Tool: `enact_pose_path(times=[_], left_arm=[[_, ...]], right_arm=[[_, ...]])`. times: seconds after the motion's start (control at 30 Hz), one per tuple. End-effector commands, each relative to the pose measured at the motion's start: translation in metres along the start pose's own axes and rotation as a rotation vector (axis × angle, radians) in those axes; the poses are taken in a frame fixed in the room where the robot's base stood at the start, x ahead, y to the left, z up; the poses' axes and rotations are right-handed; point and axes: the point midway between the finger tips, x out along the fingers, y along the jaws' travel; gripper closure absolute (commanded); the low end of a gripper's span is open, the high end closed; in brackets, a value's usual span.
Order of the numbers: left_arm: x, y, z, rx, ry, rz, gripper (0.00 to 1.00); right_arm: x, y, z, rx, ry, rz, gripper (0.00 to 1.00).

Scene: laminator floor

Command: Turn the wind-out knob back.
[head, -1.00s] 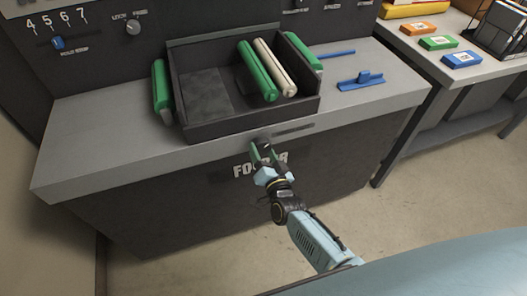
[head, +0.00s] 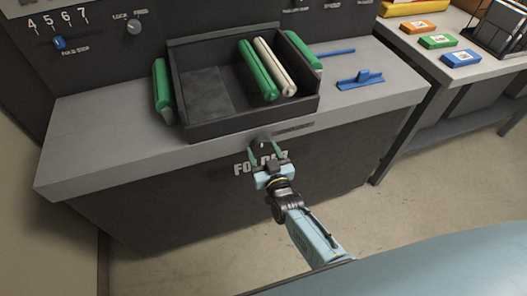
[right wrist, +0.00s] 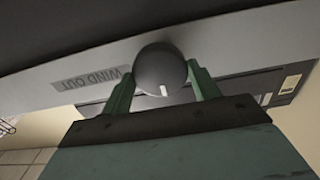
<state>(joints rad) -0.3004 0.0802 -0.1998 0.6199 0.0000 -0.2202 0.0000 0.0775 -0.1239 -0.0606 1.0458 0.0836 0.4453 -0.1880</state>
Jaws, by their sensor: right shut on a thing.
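The wind-out knob (right wrist: 160,72) is a dark round knob with a white pointer mark, on the grey front edge of the folder bench. A "WIND OUT" label (right wrist: 92,80) is beside it in the right wrist view. In the head view the knob (head: 262,143) sits just below the black tray. My right gripper (head: 265,153) is shut on the knob, one green finger on each side. In the right wrist view the gripper (right wrist: 162,90) has the pointer mark showing between its fingers. My left gripper is not in view.
The black tray (head: 205,131) on the grey bench top (head: 90,145) holds green and white rollers (head: 270,62). A blue tool (head: 360,80) lies to its right. A side table (head: 440,70) with coloured boxes stands at the right. The floor (head: 350,225) in front is clear.

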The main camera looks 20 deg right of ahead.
Motion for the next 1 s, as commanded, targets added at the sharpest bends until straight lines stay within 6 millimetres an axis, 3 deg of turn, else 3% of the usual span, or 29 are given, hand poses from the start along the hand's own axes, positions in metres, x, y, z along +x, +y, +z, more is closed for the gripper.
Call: enact_pose_path(times=[0.5,0.53,0.7,1.0], left_arm=[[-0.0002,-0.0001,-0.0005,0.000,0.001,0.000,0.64],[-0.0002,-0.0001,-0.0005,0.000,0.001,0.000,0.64],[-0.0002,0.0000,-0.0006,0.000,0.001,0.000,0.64],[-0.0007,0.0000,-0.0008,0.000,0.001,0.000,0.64]], right_arm=[[-0.0002,-0.0002,0.0005,-0.025,-0.001,-0.001,0.62],[-0.0002,-0.0003,0.0005,-0.025,-0.001,-0.001,0.38],[-0.0001,-0.0001,0.0003,-0.024,-0.001,-0.001,0.18],[-0.0017,0.0000,0.0002,-0.022,-0.001,0.000,0.18]])
